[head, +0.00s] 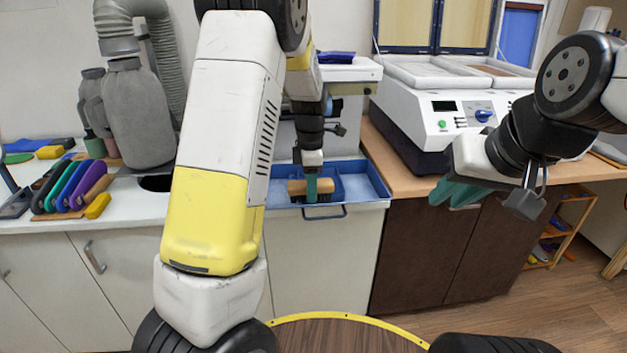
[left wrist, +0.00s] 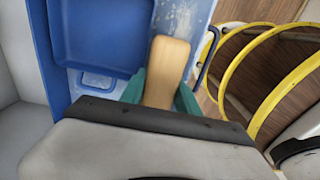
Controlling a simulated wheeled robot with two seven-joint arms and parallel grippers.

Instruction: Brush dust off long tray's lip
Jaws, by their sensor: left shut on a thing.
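My left gripper (head: 312,190) is shut on a brush with a wooden handle (head: 296,187). The brush is over the front part of the blue long tray (head: 366,182), with dark bristles just visible below the handle. In the left wrist view, the wooden brush (left wrist: 167,68) sits between the green fingers of my left gripper (left wrist: 162,97). The blue tray (left wrist: 100,35) lies beneath it, and pale dusty patches show on its lip (left wrist: 187,20). The bristles are hidden there, so contact cannot be told. My right gripper (head: 460,192) hangs empty at the right, away from the tray; its finger gap is unclear.
A white machine (head: 440,110) stands right of the tray. The tray's handle (head: 325,213) sticks out in front. My left arm hides part of the counter.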

